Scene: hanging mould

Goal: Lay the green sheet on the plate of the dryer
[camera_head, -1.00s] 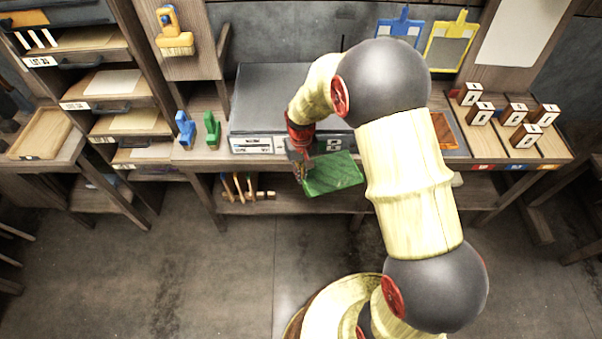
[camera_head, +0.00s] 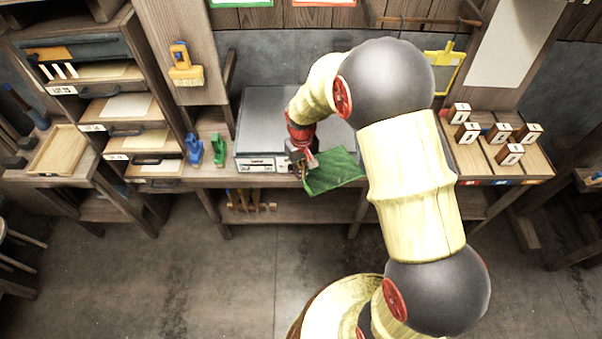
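The green sheet (camera_head: 334,171) hangs from my gripper (camera_head: 301,168) at the front edge of the dryer. It is creased and tilted, and its far edge overlaps the dryer's front in the picture. The dryer (camera_head: 262,115) is a grey flat-topped box with white labels on its front, standing on the bench. Its bare grey top shows left of my arm; my arm hides much of its right side. My gripper appears shut on the sheet's left edge, though the fingertips are small and partly hidden.
A blue clamp (camera_head: 194,149) and a green clamp (camera_head: 219,149) stand left of the dryer. Several numbered wooden blocks (camera_head: 468,133) stand on the bench at right. A drawer cabinet (camera_head: 128,107) is at left. The floor in front is clear.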

